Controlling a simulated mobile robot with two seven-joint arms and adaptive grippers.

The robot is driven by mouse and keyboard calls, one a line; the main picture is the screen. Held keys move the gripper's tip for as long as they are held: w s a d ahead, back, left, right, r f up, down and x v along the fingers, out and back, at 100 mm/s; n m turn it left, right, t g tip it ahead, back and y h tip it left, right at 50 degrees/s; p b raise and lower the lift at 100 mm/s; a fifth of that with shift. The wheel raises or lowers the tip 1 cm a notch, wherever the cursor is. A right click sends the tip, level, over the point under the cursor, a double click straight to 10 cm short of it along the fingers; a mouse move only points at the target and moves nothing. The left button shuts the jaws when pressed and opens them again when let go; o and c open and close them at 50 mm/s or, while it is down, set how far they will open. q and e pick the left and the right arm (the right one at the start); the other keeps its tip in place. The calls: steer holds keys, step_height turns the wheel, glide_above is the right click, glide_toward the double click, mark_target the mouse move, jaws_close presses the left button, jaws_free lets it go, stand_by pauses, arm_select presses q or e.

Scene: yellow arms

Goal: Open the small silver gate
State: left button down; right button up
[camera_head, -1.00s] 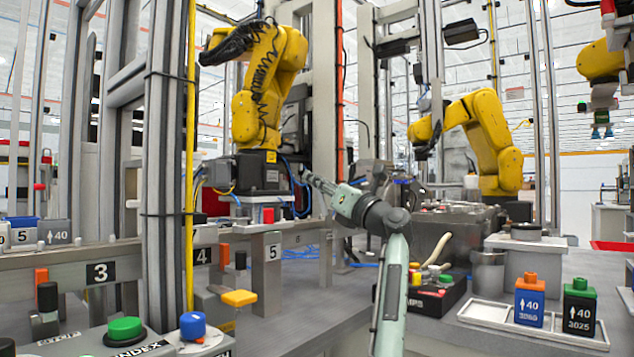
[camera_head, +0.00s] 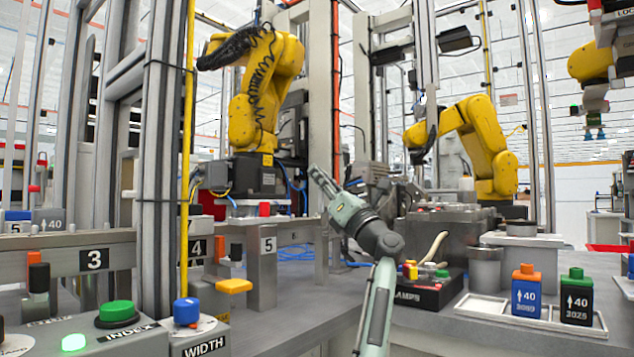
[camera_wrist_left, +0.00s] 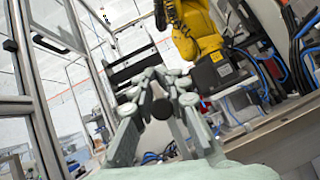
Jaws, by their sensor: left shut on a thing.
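My left arm, pale green, reaches from the bottom centre of the head view up and away. Its far end, with the left gripper (camera_head: 318,177), is in front of the grey post, right of the rear yellow robot arm. In the left wrist view the left gripper (camera_wrist_left: 155,100) has its fingers closed together around a small dark round part (camera_wrist_left: 161,108). What that part belongs to is hidden by the fingers. Silver framing (camera_wrist_left: 30,100) stands to the left there, but I cannot tell which piece is the small silver gate. My right gripper is out of view.
A yellow robot arm (camera_head: 262,85) stands behind my gripper, another (camera_head: 478,135) to the right. Numbered posts 4 and 5 (camera_head: 267,268) stand left of my arm. A button panel (camera_head: 118,340) is at the front left. A black box (camera_head: 428,290) sits right of my arm.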

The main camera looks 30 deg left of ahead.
arm_select(q)
steer(key=shift+w+d, duration=0.1)
steer(key=shift+w, duration=0.1)
steer(key=c, duration=1.5)
jaws_free()
steer(key=shift+f, duration=0.1)
step_height(320, 180, up, 10)
steer(key=shift+r, duration=0.1)
